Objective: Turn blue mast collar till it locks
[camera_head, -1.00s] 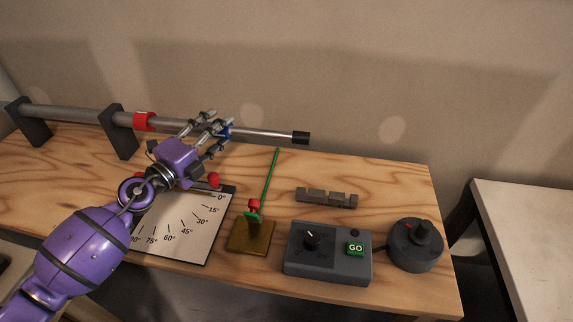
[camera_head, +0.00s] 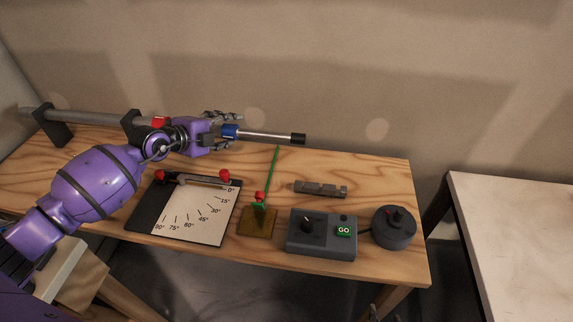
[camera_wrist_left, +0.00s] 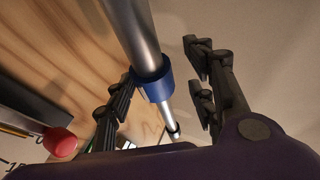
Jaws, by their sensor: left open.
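The blue mast collar (camera_head: 230,132) sits on the grey telescoping mast (camera_head: 95,116), where the thicker tube meets the thin silver section (camera_head: 266,136) with a black end. In the left wrist view the blue collar (camera_wrist_left: 157,88) lies between the spread fingers, with a gap visible to the right-hand fingers. My left gripper (camera_head: 226,131) is open around the mast at the collar. Whether the left-hand finger (camera_wrist_left: 118,105) touches the mast cannot be told. My right gripper is not in view.
A red collar (camera_head: 159,122) sits farther left on the mast, which rests in dark stands (camera_head: 131,124). In front are an angle board (camera_head: 205,213) with red knobs, a brass plate with a green rod (camera_head: 271,170), a control box (camera_head: 321,242) and a round dial (camera_head: 394,228).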

